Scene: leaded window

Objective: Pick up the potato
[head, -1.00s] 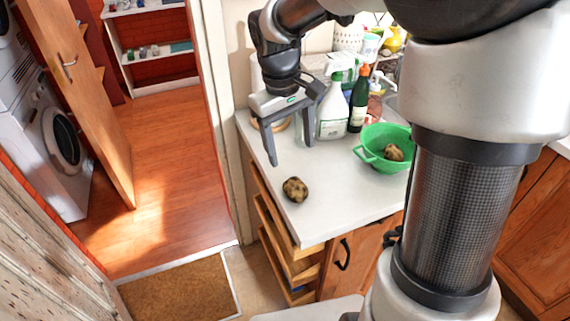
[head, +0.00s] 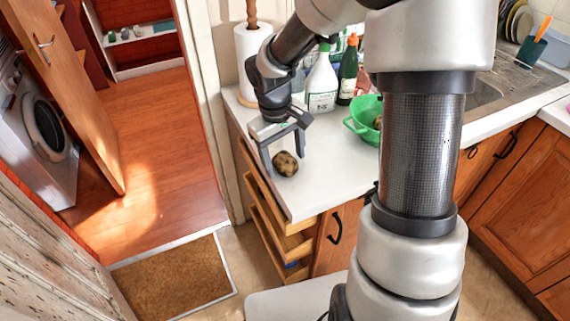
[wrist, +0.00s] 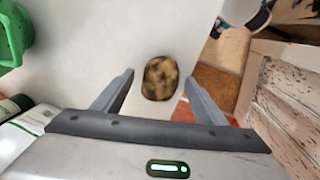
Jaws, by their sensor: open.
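A brown, dark-mottled potato (head: 286,163) lies on the white countertop near its left front edge. It also shows in the wrist view (wrist: 160,78), a little beyond the fingertips and between their lines. My gripper (head: 284,163) is open and empty, fingers pointing down, just above and around the potato's near area in the head view. In the wrist view my gripper (wrist: 158,82) has its fingers spread wider than the potato, with no contact visible. A second brown item, likely another potato, (head: 377,122) is partly hidden in a green colander.
The green colander (head: 360,126) stands right of my gripper, partly behind my arm. A white spray bottle (head: 322,85), a dark green bottle (head: 348,72) and a paper towel roll (head: 253,60) stand behind. Open drawers (head: 285,240) lie below the counter's left edge.

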